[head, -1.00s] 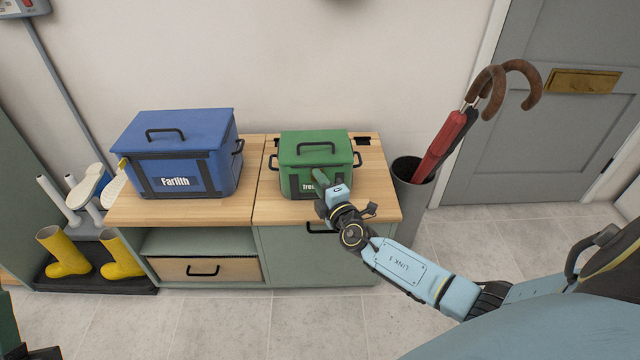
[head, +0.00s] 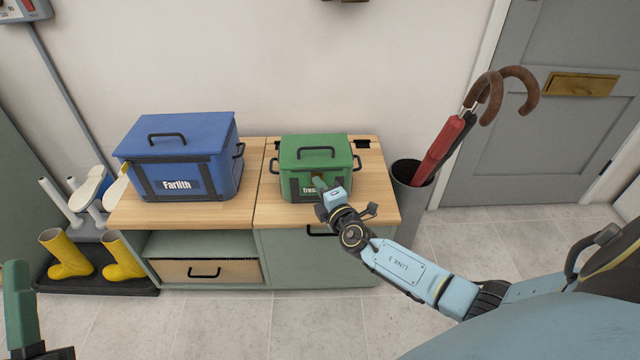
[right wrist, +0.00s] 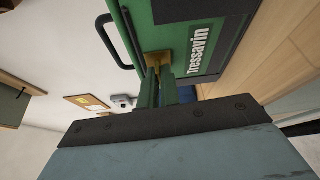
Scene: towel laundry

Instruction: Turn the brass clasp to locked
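The green box (head: 315,157) stands on the right part of the wooden counter, its lid down and its dark handle on top. The brass clasp (right wrist: 153,59) is on its front beside the "Tressavin" label (right wrist: 194,54). My right gripper (right wrist: 161,78) reaches the box front, its green fingers close together on the clasp's projecting part; they hide some of it. In the head view the right gripper (head: 319,183) covers part of the label. My left gripper (head: 20,305) shows only as a green finger at the lower left edge, away from the boxes.
A blue box (head: 180,155) labelled "Farlith" stands on the counter (head: 235,210) to the left. An umbrella bin (head: 410,195) is right of the counter. Yellow boots (head: 68,255) stand on a dark tray at left. The floor in front is clear.

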